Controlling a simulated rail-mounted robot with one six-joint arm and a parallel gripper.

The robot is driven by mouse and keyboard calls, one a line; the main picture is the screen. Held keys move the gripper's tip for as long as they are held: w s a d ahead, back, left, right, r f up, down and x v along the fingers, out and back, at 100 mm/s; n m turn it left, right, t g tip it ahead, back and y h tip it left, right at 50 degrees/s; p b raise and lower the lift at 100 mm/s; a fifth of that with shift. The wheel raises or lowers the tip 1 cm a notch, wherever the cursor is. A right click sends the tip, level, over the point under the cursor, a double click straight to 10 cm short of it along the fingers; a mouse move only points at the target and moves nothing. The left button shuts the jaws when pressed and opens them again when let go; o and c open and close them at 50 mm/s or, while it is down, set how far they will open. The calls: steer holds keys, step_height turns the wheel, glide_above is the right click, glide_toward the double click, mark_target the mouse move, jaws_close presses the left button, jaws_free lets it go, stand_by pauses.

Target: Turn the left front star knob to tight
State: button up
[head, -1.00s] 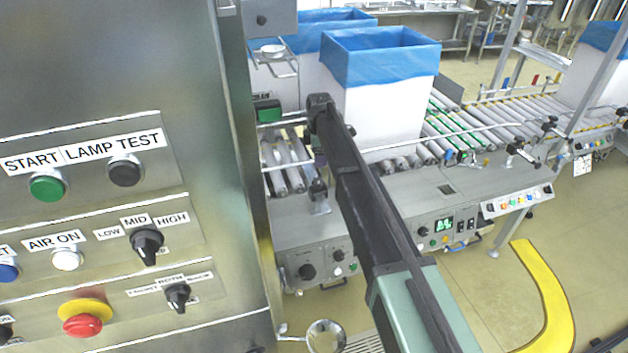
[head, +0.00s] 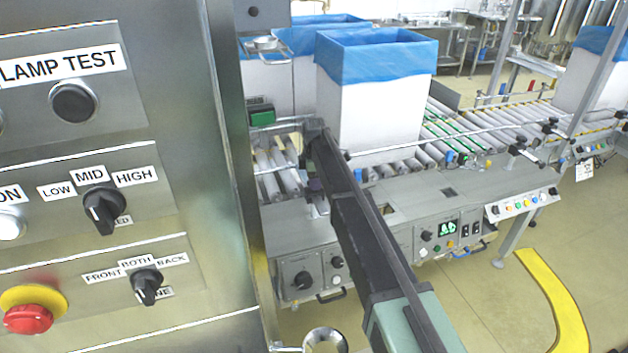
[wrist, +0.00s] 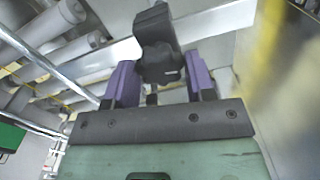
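A black star knob (wrist: 160,45) shows at the top middle of the wrist view, above a pale metal surface. My gripper (wrist: 163,72) has two purple fingers, one on each side of the knob's near end. The fingers stand apart by about the knob's width. I cannot tell whether they press on it or only straddle it. In the head view my gripper (head: 313,183) is small and dark beside the rollers, at the left end of the conveyor, and my own arm hides much of that spot. The knob is not clear there.
A steel control cabinet (head: 165,120) stands close on the left. Tall white boxes with blue liners (head: 375,100) stand on the roller conveyor (head: 465,125). A front panel (head: 305,278) with a dark knob lies below. A yellow curved floor marking (head: 550,305) is at right.

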steer(key=c, duration=0.4)
